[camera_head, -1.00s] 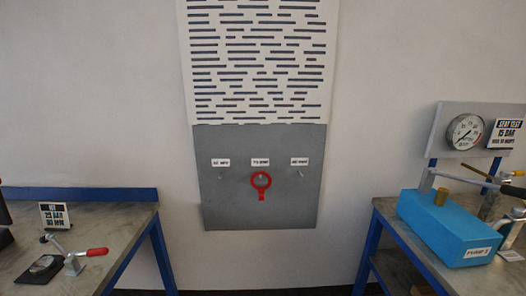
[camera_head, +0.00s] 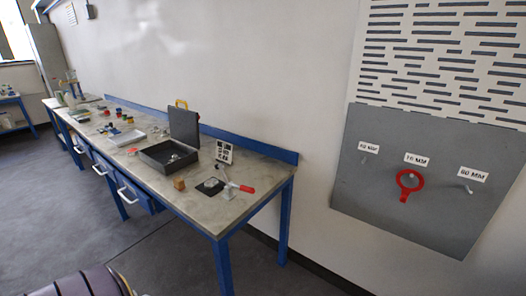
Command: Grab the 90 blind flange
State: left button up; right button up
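I cannot make out a blind flange marked 90. A grey panel (camera_head: 365,205) on the wall at the right has three labelled hooks. The left hook (camera_head: 364,159) and the right hook (camera_head: 466,189) are bare. An open dark case (camera_head: 160,163) on the workbench (camera_head: 225,205) holds something light and small that I cannot identify. Neither gripper is in view.
A clamp with a red handle (camera_head: 240,187), a small printed card (camera_head: 224,151) and a brown block (camera_head: 179,184) are on the bench's near end. Several small coloured items lie farther along. The grey floor (camera_head: 170,262) in front is open.

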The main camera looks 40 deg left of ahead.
aim_at(174, 157)
jog(key=u, duration=2)
